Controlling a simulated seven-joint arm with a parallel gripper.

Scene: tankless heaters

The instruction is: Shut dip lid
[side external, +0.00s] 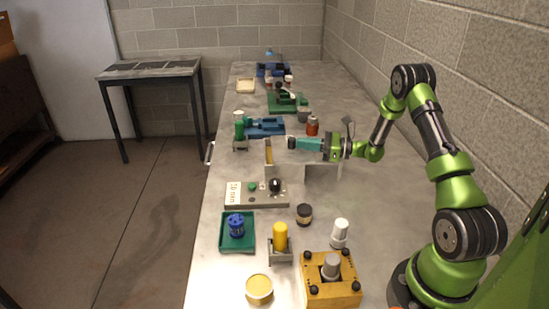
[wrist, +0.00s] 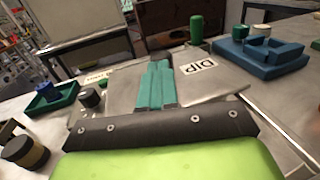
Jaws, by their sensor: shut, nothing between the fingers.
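The dip lid (wrist: 225,82) is a flat grey plate with a white "DIP" label in the wrist view. In the side view, a thin upright panel (side external: 269,153) left of my gripper appears to be this plate seen nearly edge-on. A grey metal box (side external: 322,172), likely the dip tank, shows below my gripper; its inside is hidden. My gripper (side external: 291,143) has teal fingers, is shut and empty, and points left toward the panel. In the wrist view my gripper (wrist: 160,70) overlaps the plate left of the label; I cannot tell whether it touches.
A timer box (side external: 235,195) with a black knob stands in front of the panel. A blue fixture (side external: 265,127) and green cylinder (side external: 239,128) are behind it. A dark jar (side external: 304,214) and red bottle (side external: 312,126) stand nearby. The wall bounds the right side.

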